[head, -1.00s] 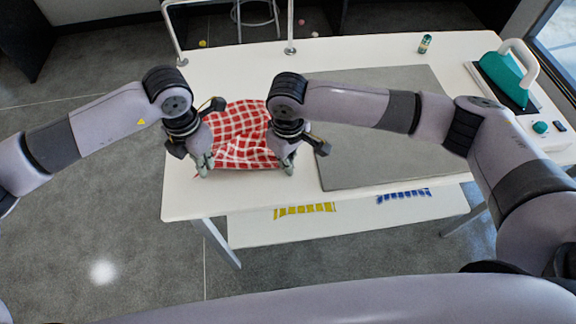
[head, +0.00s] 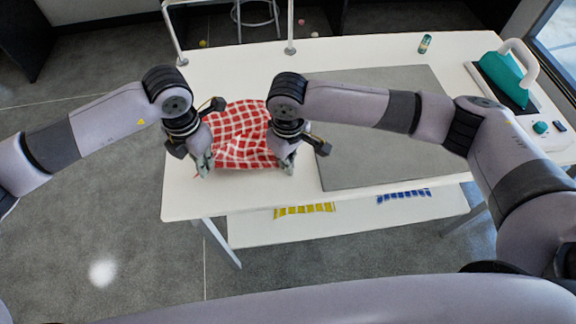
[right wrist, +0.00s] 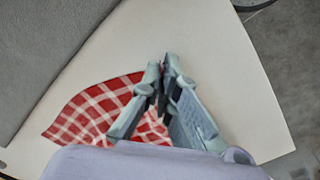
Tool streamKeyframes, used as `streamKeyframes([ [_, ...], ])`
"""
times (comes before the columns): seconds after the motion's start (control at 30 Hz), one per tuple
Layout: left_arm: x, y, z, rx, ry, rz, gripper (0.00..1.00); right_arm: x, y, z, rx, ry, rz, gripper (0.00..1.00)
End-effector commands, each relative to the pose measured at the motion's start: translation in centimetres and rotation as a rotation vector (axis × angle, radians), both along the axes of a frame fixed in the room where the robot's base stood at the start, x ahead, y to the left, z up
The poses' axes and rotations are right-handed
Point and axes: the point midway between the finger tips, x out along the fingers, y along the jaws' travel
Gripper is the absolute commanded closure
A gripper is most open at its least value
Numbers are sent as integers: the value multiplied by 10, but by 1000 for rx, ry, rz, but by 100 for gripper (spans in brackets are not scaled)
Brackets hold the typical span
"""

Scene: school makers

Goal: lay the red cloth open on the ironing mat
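The red cloth (head: 240,135), with a white check, lies rumpled on the white table left of the grey ironing mat (head: 370,150). My left gripper (head: 203,172) is at the cloth's front left corner, its fingers close together, with a bit of red beside them; it looks shut on the cloth. My right gripper (head: 289,170) is at the front right corner. The cloth's right edge is partly hidden by my right gripper.
A teal iron (head: 503,77) stands on its base at the table's right end. A small can (head: 425,43) stands at the back. A yellow item (head: 305,210) and a blue item (head: 404,195) lie on the lower shelf. The mat is bare.

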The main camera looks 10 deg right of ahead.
Motion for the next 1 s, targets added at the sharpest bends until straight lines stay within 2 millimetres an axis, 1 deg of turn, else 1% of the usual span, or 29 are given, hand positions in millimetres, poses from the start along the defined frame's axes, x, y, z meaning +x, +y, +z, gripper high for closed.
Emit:
streamKeyframes([
  [0.63,0,1,0,1,0,1,100,0,-1,1,-2,0,-1,100],
  [0.73,0,1,0,1,0,1,100,1,0,10,0,-2,-1,100],
  [0.9,0,0,0,1,0,1,100,1,0,35,0,-2,-1,100],
  [1.0,0,0,0,1,-1,0,100,1,0,45,0,-1,-1,100],
])
